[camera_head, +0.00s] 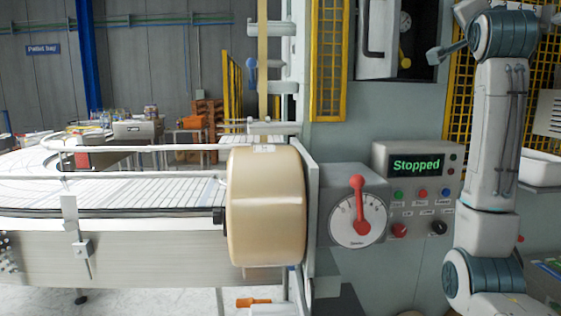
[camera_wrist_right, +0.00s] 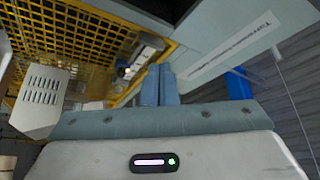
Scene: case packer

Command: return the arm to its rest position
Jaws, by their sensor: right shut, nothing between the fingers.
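My right arm (camera_head: 497,140) stands upright at the right side of the head view, in front of the control panel and the yellow mesh. It bends at the top, near the upper frame edge. In the right wrist view my right gripper (camera_wrist_right: 160,72) has its two blue-grey fingers together, with nothing between them. It points toward the open cabinet and mesh area, clear of contact as far as I can see. My left arm and gripper are not in view.
A panel display (camera_head: 416,164) reads "Stopped", beside a red-handled dial (camera_head: 358,218). A large tape roll (camera_head: 266,205) stands at the end of the conveyor (camera_head: 130,192). Yellow mesh guarding (camera_wrist_right: 75,45) and a grey vented box (camera_wrist_right: 40,100) are close to the right gripper.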

